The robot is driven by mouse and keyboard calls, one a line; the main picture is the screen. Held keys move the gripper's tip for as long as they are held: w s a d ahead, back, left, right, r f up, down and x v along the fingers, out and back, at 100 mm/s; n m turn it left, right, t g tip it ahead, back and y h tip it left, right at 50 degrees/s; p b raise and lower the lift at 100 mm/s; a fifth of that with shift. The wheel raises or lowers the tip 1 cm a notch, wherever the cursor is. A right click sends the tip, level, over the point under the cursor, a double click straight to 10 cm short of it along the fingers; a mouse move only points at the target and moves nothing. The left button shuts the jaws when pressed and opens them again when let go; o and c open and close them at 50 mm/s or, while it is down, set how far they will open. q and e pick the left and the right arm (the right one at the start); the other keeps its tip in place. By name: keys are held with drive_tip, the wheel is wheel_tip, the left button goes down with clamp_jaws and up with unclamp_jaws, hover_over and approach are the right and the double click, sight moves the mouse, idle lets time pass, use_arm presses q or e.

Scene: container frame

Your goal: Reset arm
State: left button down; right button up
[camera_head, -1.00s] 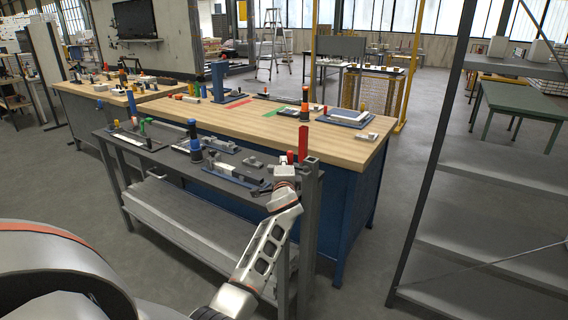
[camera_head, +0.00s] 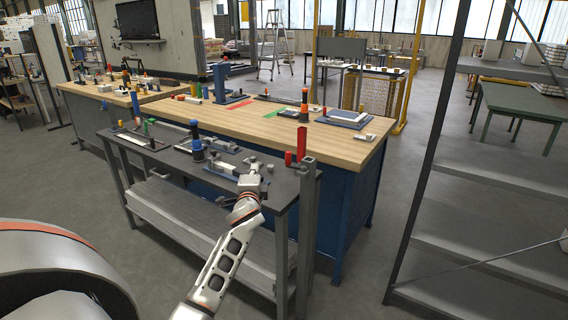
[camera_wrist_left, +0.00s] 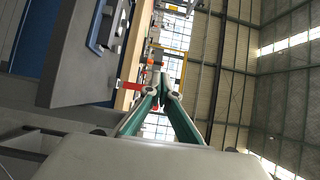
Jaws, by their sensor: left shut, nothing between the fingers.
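My left gripper (camera_head: 262,163) shows in the head view above the right end of the dark grey cart (camera_head: 272,198), at the end of my white and grey arm. In the left wrist view its two green-sided fingers (camera_wrist_left: 161,88) meet at the tips, with nothing between them. Whether it touches anything on the cart I cannot tell. My right gripper is not in view.
A red block (camera_head: 302,143) stands near a grey post (camera_head: 306,195) at the cart's right corner. Several small parts lie on the cart. A wooden-topped blue workbench (camera_head: 345,148) stands behind. Grey shelving (camera_head: 470,187) stands at right, with open floor between.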

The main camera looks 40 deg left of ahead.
use_arm(q)
drive_tip(key=s+d+f+n+h, duration=0.1)
drive_tip(key=s+d+f+h, duration=0.4)
drive_tip(key=d+f, duration=0.55)
drive_tip(key=s+d+f+h, duration=0.3)
drive_tip(key=s+d+f, duration=0.4)
drive_tip(key=d+f, duration=0.4)
drive_tip(key=s+d+f+n+g+h, duration=0.2)
drive_tip(key=s+d+f, duration=0.3)
drive_tip(key=s+d, duration=0.3)
drive_tip(key=s+d+f+n+g+h, duration=0.1)
drive_tip(key=s+d+f+n+h, duration=0.2)
drive_tip(key=s+d+f, duration=0.3)
drive_tip(key=s+d, duration=0.3)
drive_tip(key=s, duration=0.4)
drive_tip(key=shift+d+g, duration=0.25)
drive_tip(key=shift+g, duration=0.15)
